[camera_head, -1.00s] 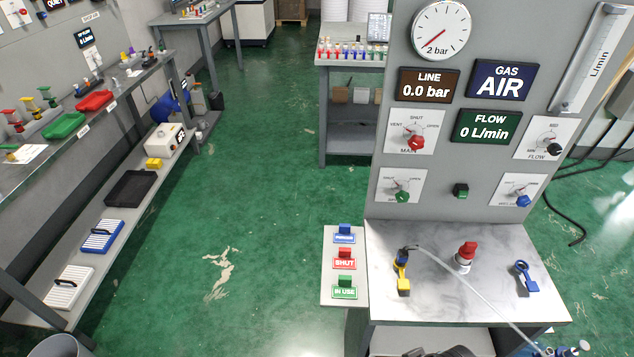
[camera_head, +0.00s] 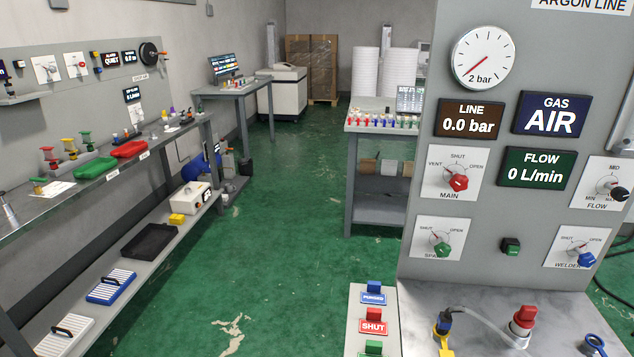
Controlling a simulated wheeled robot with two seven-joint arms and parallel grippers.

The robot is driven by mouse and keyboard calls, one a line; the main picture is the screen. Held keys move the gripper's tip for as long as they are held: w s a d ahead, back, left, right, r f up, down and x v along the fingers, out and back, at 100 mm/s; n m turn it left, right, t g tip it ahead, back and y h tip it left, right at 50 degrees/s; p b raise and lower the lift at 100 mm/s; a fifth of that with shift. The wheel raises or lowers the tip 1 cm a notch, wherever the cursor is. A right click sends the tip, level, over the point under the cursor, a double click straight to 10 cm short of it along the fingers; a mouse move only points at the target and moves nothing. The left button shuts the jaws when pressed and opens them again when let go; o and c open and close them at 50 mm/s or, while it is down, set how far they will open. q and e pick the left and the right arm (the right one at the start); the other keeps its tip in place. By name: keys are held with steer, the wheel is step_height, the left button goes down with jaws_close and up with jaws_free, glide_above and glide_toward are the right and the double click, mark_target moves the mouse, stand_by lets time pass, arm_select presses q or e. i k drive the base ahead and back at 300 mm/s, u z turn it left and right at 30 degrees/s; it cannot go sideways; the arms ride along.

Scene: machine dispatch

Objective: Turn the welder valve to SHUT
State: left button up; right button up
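The welder valve (camera_head: 586,257) is a blue knob on a white plate at the lower right of the grey argon panel. Its plate (camera_head: 562,246) carries the words SHUT, OPEN and WELDER. The knob's grip points to the lower right; I cannot tell its exact setting from the dial marks. Neither of my grippers shows in the head view.
The grey panel (camera_head: 425,268) also holds a red MAIN knob (camera_head: 458,182), a green knob (camera_head: 441,248) and a black FLOW knob (camera_head: 619,193). Below, a metal shelf bears a red-topped fitting (camera_head: 523,321) and a hose. Green floor (camera_head: 285,215) is open to the left.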

mark_target(588, 259)
steer(key=z, duration=1.65)
